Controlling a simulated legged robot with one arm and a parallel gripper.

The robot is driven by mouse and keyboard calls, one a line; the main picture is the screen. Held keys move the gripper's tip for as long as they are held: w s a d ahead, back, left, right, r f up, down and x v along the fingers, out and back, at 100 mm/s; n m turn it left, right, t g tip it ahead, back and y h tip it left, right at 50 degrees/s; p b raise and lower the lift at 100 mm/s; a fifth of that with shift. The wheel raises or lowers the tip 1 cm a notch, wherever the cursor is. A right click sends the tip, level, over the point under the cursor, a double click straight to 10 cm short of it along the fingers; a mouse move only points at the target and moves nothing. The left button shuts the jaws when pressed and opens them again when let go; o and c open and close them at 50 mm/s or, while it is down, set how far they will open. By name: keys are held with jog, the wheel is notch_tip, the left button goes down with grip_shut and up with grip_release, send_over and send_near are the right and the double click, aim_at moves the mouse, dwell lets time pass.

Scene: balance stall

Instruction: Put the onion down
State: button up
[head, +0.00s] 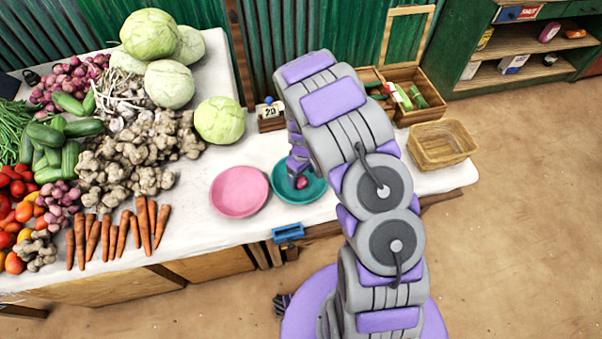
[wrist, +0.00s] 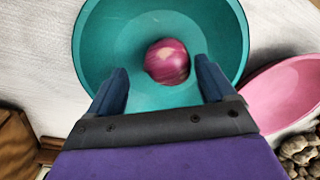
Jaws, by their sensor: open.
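A red-purple onion (wrist: 167,61) lies in the teal bowl (wrist: 108,38), near the middle of its floor in the wrist view. In the head view the onion (head: 301,183) shows small inside the teal bowl (head: 309,194), partly behind my arm. My gripper (wrist: 163,80) is open, its two dark fingers spread on either side of and just short of the onion, with a gap on each side. In the head view my gripper (head: 297,168) reaches down over the teal bowl; its fingertips are hard to make out there.
A pink bowl (head: 239,191) stands just left of the teal bowl on the white-covered table (head: 215,240). Vegetables are heaped further left, with carrots (head: 108,236) in front. A wicker basket (head: 441,144) is at the right end, and a small number card stand (head: 270,113) stands behind the bowls.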

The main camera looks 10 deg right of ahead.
jog(key=r, duration=0.2)
jog(key=r+p, duration=0.1)
jog(key=r, duration=0.1)
jog(key=r+p, duration=0.1)
jog(key=r, duration=0.1)
jog(key=shift+a, duration=0.35)
jog(key=shift+d+r, duration=0.2)
jog(key=shift+r, duration=0.25)
jog(key=shift+a, duration=0.1)
jog(key=shift+r, duration=0.25)
jog(key=s+r+m, duration=0.2)
jog(key=s+r, duration=0.5)
jog(key=r, duration=0.3)
jog(key=s+r+m, duration=0.1)
jog(key=s+r, duration=0.5)
jog(key=r, duration=0.4)
jog(key=s+r+m, duration=0.1)
jog(key=s+r, duration=0.2)
jog(key=s, duration=0.4)
jog(key=s+r+m+g, duration=0.1)
jog(key=s+r, duration=0.1)
jog(key=s, duration=0.5)
jog(key=s+r+m, duration=0.1)
jog(key=s+r, duration=0.2)
jog(key=s, duration=0.4)
jog(key=shift+r+h, duration=0.3)
jog(key=shift+r, duration=0.05)
